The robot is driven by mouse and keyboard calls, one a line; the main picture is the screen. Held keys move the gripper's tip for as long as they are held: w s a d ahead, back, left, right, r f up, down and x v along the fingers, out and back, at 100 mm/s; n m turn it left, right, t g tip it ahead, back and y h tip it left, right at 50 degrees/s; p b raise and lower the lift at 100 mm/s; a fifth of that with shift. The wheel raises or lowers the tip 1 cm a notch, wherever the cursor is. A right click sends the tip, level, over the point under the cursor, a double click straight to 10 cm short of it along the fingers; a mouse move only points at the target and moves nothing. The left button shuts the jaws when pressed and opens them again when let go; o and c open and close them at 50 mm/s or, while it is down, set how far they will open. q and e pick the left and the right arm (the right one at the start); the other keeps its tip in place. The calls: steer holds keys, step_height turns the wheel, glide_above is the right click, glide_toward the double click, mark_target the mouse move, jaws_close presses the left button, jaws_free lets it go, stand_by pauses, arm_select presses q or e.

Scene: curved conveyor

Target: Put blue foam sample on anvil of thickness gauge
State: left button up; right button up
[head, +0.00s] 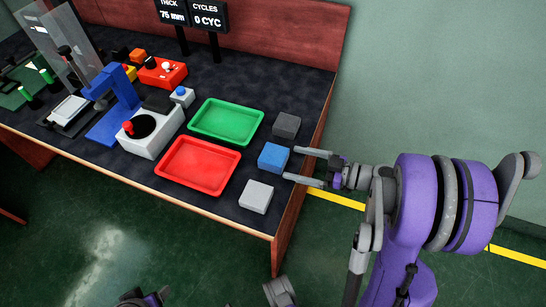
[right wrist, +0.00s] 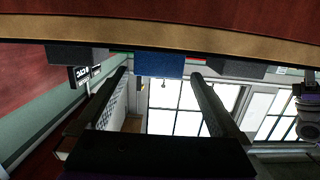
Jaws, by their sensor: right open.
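The blue foam sample (head: 273,157) lies near the right edge of the dark table, between two grey blocks. My right gripper (head: 292,165) is open at the table edge, its fingertips pointing left at the blue sample. In the right wrist view the blue sample (right wrist: 159,65) shows between and beyond the two open fingers (right wrist: 160,75). Whether a finger touches it is not clear. The likely thickness gauge (head: 122,88) is a blue arched frame beside a white box (head: 158,144) with a black disc and red knob. I cannot tell the anvil clearly. My left gripper is not in view.
A dark grey block (head: 286,125) and a light grey block (head: 257,196) flank the sample. A red tray (head: 198,188) and a green tray (head: 227,142) lie between it and the gauge. A red control box (head: 163,72) and displays (head: 209,16) stand behind.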

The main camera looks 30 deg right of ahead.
mark_target(286, 160)
steer(key=x, duration=0.6)
steer(key=shift+d+b, duration=0.1)
steer(key=shift+b, duration=0.3)
steer(key=shift+c, duration=0.2)
steer(key=shift+r, duration=0.15)
steer(key=c, duration=1.1)
